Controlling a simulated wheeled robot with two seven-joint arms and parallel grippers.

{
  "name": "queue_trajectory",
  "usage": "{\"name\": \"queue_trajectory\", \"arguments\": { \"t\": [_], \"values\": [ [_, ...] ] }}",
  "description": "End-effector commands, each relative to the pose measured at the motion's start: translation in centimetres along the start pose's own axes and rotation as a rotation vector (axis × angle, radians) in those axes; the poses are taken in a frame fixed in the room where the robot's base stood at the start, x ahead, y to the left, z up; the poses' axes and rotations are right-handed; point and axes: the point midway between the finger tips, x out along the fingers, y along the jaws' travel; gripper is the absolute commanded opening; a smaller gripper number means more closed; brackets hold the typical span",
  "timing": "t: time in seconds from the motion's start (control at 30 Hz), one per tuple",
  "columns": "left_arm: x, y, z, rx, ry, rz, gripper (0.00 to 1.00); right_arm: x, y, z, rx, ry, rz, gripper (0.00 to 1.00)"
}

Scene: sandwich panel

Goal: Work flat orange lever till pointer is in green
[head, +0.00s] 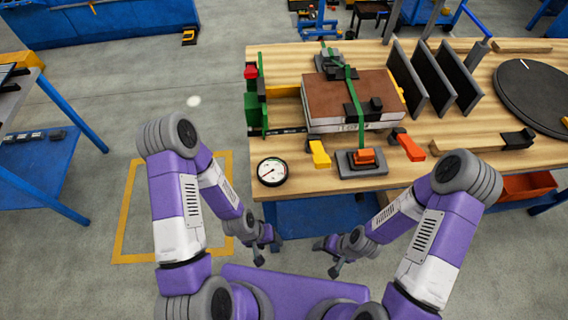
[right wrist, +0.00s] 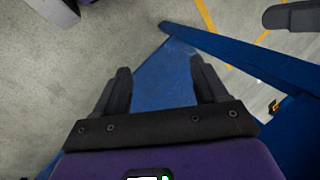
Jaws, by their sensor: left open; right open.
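A flat orange lever (head: 365,157) sits on a dark grey block near the front edge of the workbench (head: 290,213). A round white gauge (head: 272,171) with a black rim lies to its left; its pointer and green zone are too small to read. A green strap (head: 354,95) runs over a brown-topped panel stack (head: 350,100) down toward the lever block. My left gripper (head: 268,250) is open and empty, in front of the bench and below its top. My right gripper (head: 328,258) is also open and empty there; its spread fingers show in the right wrist view (right wrist: 162,92).
A yellow-orange handle (head: 319,154) and an orange-red handle (head: 410,147) flank the lever. Upright dark plates (head: 440,80) and a black round disc (head: 535,92) stand to the right. A red knob (head: 251,72) tops a green fixture at left. The bench front edge lies between my grippers and the lever.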

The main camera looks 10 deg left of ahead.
Motion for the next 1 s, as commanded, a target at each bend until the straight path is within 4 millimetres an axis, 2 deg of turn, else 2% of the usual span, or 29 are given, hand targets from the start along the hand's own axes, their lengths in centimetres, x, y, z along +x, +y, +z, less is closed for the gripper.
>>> {"name": "queue_trajectory", "arguments": {
  "t": [0.23, 0.27, 0.57, 0.67, 0.7, 0.73, 0.83, 1.0],
  "values": [
    [0.0, 0.0, 0.0, 0.000, 0.000, 0.000, 0.59, 0.0, 0.0, 0.0, 0.000, 0.000, 0.000, 0.72],
    [0.0, 0.0, 0.0, 0.000, 0.000, 0.000, 0.59, 0.0, 0.0, 0.0, 0.000, 0.000, 0.000, 0.69],
    [0.0, 0.0, 0.0, 0.000, 0.000, 0.000, 0.59, -0.1, 0.0, 0.0, 0.000, 0.000, 0.001, 0.23],
    [-0.5, 0.2, 0.0, 0.000, 0.000, 0.000, 0.59, -0.7, 0.1, -0.7, -0.006, 0.006, 0.013, 0.08],
    [-0.9, 0.3, 0.1, 0.000, 0.000, 0.000, 0.59, -1.2, 0.2, -1.2, -0.011, 0.011, 0.022, 0.02],
    [-1.3, 0.5, 0.1, 0.000, 0.000, 0.000, 0.59, -1.7, 0.3, -1.7, -0.015, 0.017, 0.032, 0.00],
    [-3.0, 1.1, 0.1, 0.000, 0.000, 0.000, 0.59, -4.3, 0.8, -4.3, -0.033, 0.040, 0.078, 0.00],
    [-6.3, 2.4, 0.3, 0.000, 0.000, 0.000, 0.59, -10.6, 1.5, -9.8, -0.062, 0.091, 0.168, 0.00]
  ]
}}
